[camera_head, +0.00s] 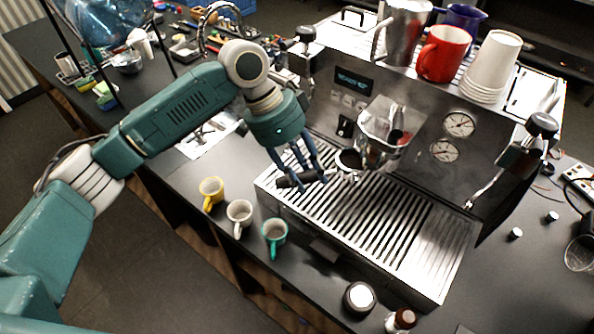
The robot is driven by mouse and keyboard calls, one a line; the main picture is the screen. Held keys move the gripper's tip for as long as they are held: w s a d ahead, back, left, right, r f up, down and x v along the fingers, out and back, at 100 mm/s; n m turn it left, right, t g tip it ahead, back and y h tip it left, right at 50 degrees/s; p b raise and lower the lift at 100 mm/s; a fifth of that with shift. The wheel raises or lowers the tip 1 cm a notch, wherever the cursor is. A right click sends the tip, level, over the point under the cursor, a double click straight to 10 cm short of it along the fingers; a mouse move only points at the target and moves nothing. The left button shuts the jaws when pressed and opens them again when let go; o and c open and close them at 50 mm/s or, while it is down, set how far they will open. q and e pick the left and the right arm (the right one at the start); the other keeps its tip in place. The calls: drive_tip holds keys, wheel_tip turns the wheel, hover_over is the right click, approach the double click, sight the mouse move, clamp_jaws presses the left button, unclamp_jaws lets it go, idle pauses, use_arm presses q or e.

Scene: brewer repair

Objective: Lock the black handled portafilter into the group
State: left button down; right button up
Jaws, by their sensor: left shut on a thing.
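The black handled portafilter (349,161) is just below and left of the group (385,130) on the espresso machine (395,190). Its black handle (289,181) points left over the slatted drip tray. My left gripper (303,176) is shut on the handle, fingers reaching down from above. Whether the basket touches the group cannot be told from this angle. My right gripper is not in view.
A steam wand (483,188) hangs at the right. A metal pitcher (405,35), red mug (443,54) and stacked cups (491,68) stand on top.

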sight(334, 172)
use_arm(q)
drive_tip(key=shift+w+d+r+p, duration=0.1)
drive_tip(key=shift+w+d+p, duration=0.2)
drive_tip(key=shift+d, duration=0.55)
drive_tip(key=shift+w+d+p, duration=0.15)
drive_tip(key=shift+d+p, duration=0.2)
drive_tip(key=shift+d, duration=0.5)
drive_tip(key=shift+w+d, duration=0.15)
drive_tip(key=shift+d, duration=0.4)
drive_tip(key=shift+w+d, duration=0.15)
drive_tip(key=shift+d, duration=0.4)
drive_tip(key=shift+r+p, duration=0.15)
drive_tip(key=shift+p, duration=0.7)
drive_tip(key=shift+p, duration=0.45)
drive_tip(key=shift+p, duration=0.85)
drive_tip(key=shift+r+p, duration=0.4)
drive_tip(key=shift+p, duration=0.4)
idle(0.8)
drive_tip(key=shift+r, duration=0.4)
idle(1.0)
